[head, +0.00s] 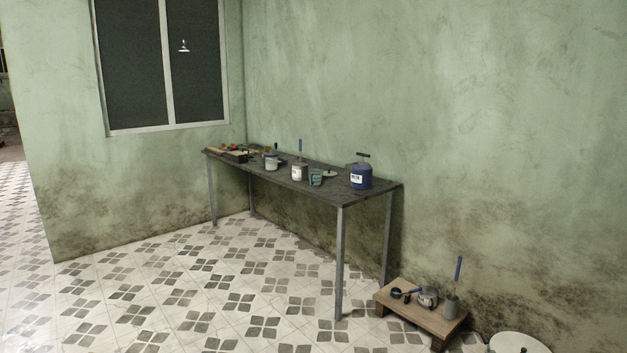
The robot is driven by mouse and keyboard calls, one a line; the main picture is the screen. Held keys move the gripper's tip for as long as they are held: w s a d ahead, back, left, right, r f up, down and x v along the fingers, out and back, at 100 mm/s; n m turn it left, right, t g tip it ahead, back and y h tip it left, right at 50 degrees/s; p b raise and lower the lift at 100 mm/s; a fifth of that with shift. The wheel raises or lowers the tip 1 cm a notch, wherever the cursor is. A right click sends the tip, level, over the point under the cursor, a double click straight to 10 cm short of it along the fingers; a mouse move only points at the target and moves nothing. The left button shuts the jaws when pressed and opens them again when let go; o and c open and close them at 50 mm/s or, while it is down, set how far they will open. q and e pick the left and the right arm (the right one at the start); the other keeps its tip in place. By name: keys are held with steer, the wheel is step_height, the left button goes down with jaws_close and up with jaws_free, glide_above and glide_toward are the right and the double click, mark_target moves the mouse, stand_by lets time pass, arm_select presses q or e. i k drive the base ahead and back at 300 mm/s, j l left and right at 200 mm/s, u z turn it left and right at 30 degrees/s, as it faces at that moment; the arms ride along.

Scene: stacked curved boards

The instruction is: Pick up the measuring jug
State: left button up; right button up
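A small translucent, teal-tinted vessel (315,178), which looks like the measuring jug, stands near the front edge of a long dark table (338,192). It is too small in view to make out a handle or markings. It stands between a white container with a blue handle rising from it (299,172) and a larger blue container with a dark handle on top (361,178). Neither of my grippers shows in the head view.
A low wooden stand (416,317) with a small pot (428,297) sits right of the table. A round white lid-like object (516,342) is at the bottom right. The tiled floor in front is clear.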

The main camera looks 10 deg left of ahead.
mark_target(315, 175)
steer(key=i+u, duration=0.4)
steer(key=i, duration=2.55)
steer(key=i+z, duration=0.1)
steer(key=i, duration=0.5)
steer(key=i+j+z, duration=0.15)
steer(key=i, duration=0.4)
steer(key=i+j+z, duration=0.1)
steer(key=i, duration=0.5)
